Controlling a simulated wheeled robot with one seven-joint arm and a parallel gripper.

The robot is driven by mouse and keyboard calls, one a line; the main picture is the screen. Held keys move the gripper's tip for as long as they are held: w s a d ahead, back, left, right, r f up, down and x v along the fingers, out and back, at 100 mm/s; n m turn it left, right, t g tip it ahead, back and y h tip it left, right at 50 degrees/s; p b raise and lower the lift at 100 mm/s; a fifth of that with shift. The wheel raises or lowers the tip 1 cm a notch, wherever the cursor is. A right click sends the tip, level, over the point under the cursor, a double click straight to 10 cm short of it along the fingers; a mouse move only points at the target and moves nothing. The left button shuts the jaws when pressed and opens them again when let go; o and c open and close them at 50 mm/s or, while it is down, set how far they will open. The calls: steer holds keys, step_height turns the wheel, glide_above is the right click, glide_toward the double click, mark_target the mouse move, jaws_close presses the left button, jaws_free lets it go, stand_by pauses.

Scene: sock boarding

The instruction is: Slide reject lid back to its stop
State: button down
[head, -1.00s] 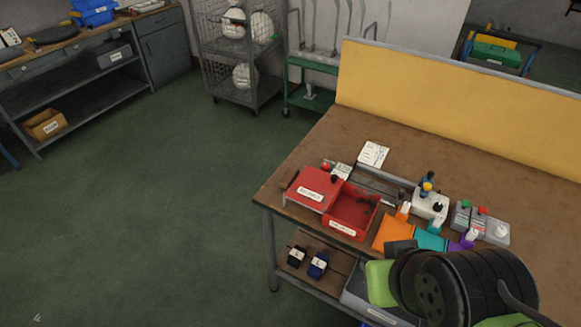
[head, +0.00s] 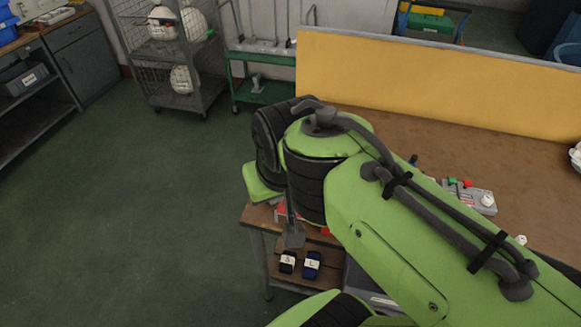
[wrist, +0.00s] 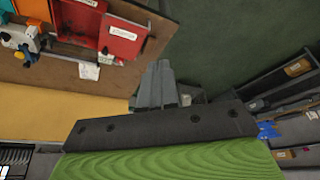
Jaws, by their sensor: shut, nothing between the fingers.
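In the wrist view the red reject lid (wrist: 117,47) lies flat with a white label and a dark knob near one corner. Beside it is the open red reject bin (wrist: 75,27). My gripper (wrist: 160,66) shows as grey fingers held together, empty, apart from the lid in the picture and over the floor past the bench end. In the head view my gripper (head: 293,236) hangs near the bench's left end. My arm hides most of the lid and bin there; only slivers of red show.
The brown bench (head: 470,150) has a yellow back panel (head: 430,80). A grey box with coloured buttons (head: 470,195) stands on it. Dark blocks with white labels (head: 312,262) sit on the lower shelf (head: 275,255). The green floor (head: 130,220) on the left is clear.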

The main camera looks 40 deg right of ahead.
steer(key=w+d+f+m+g+h, duration=0.35)
steer(key=w+d+m, duration=0.4)
steer(key=w, duration=0.65)
steer(key=w+d+f+m+g+h, duration=0.1)
steer(key=w+d+f+m+g, duration=0.15)
steer(key=f, duration=0.35)
steer(key=w+d+f+m+g+h, duration=0.1)
steer(key=w+d+f, duration=0.3)
steer(key=f, duration=0.2)
steer(key=b+x, duration=0.3)
steer(key=x, duration=0.6)
steer(key=shift+s+d+f, duration=0.2)
steer(key=shift+d+f, duration=0.05)
steer(key=s, duration=0.1)
steer(key=s+d, duration=0.1)
steer(key=s, duration=0.1)
steer(key=shift+s+d+b, duration=0.1)
steer(key=shift+d+b, duration=0.2)
steer(key=shift+d, duration=0.05)
steer(key=shift+s, duration=0.2)
steer(key=shift+d, duration=0.1)
steer(key=s+d+b, duration=0.4)
steer(key=s+d, duration=0.4)
steer(key=s, duration=0.2)
steer(key=shift+s, duration=0.35)
steer(key=shift+d, duration=0.2)
